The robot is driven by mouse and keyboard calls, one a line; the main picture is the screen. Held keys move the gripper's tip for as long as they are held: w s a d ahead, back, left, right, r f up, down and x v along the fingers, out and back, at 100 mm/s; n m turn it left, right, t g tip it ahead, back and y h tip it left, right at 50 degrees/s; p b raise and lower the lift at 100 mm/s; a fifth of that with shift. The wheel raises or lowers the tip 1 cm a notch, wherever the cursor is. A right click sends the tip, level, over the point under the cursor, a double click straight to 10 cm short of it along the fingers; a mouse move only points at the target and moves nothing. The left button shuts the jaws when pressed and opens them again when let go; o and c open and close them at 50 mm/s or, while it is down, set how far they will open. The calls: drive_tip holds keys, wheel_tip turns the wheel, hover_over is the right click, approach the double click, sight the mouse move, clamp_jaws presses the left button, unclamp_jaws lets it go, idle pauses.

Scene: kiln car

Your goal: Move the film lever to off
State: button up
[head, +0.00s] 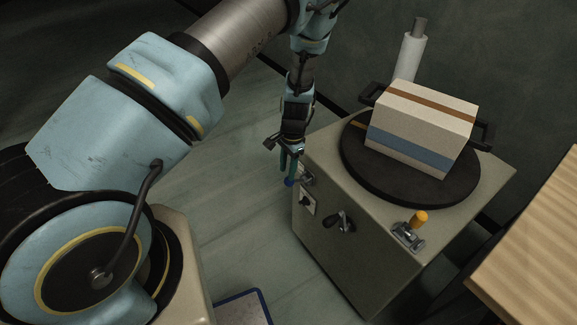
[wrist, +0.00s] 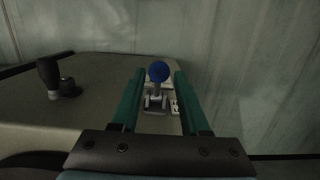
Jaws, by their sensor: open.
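A lever with a blue ball knob (wrist: 158,71) stands on a small grey bracket on the cabinet's side panel; the knob also shows in the head view (head: 289,183). My gripper (head: 289,165) is at this lever, pointing down in the head view. In the wrist view its two green fingers are open, one on each side of the knob, with gaps visible. No readable label shows which lever is the film lever.
The cabinet (head: 350,262) also carries a black-handled lever (head: 341,221) and an orange-handled lever (head: 419,218). A striped box (head: 419,118) sits on its black turntable (head: 365,175). A white roll (head: 409,57) stands behind. A wooden surface (head: 535,250) is at right.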

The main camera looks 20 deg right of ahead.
sight(286, 181)
drive_tip(key=shift+a+f+b, duration=0.15)
drive_tip(key=shift+f+b, duration=0.5)
drive_tip(key=shift+f, duration=0.5)
drive_tip(key=shift+a+f+b, duration=0.15)
drive_tip(key=shift+f+b, duration=0.45)
drive_tip(key=shift+f, duration=0.55)
drive_tip(key=shift+r, duration=0.1)
clamp_jaws()
wheel_tip(286, 181, down, 8)
drive_tip(key=b, duration=0.7)
drive_tip(key=shift+d, duration=0.25)
drive_tip(key=shift+c, duration=0.2)
unclamp_jaws()
drive_tip(key=shift+s+a, duration=0.1)
